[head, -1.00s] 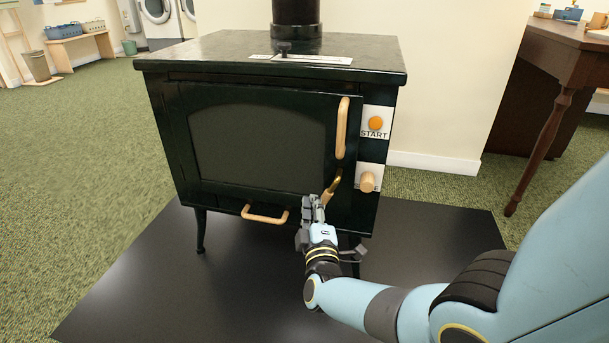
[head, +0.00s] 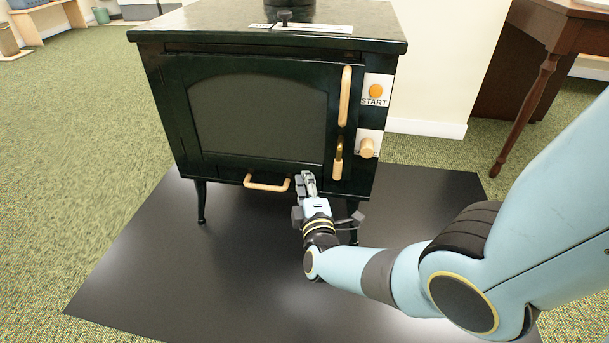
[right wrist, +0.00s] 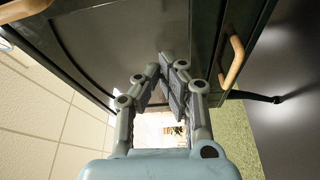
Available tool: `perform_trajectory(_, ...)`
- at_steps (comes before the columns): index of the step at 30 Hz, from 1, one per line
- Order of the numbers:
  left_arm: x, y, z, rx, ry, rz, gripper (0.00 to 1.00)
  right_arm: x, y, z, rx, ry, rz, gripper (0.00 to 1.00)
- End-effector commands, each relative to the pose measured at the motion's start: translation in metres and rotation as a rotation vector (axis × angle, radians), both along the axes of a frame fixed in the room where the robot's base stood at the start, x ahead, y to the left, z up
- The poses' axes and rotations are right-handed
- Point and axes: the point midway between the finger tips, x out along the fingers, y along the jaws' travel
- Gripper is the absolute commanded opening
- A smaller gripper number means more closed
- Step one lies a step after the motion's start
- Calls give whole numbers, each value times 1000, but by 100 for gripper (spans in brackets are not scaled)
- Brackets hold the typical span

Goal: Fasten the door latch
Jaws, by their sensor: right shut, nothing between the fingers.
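The black stove's door (head: 258,118) looks closed against the stove front. The door latch (head: 338,170), a brass lever with a wooden grip, hangs straight down at the door's lower right. My right gripper (head: 307,179) is shut and empty, below and left of the latch and apart from it. It is just right of the low wooden pull (head: 267,187) under the door. In the right wrist view, my right gripper's fingers (right wrist: 168,76) are together, with a wooden handle (right wrist: 232,62) to their right. My left gripper is not in view.
A long wooden door handle (head: 345,96) stands above the latch. An orange START button (head: 376,91) and a round wooden knob (head: 367,148) are to its right. A black slider (head: 285,16) is on the stove top. The dark floor mat (head: 180,265) is clear at left.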

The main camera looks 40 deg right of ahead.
Motion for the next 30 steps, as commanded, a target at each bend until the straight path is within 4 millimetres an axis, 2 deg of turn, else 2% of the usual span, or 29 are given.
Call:
perform_trajectory(9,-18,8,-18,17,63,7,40,-49,27,-1,1,3,-1,0)
perform_trajectory(15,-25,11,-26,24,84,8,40,-73,40,-3,0,2,-1,0)
perform_trajectory(20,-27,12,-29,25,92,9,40,-80,44,-4,0,2,-1,0)
perform_trajectory(30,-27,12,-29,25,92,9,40,-80,44,-5,-1,3,-1,0)
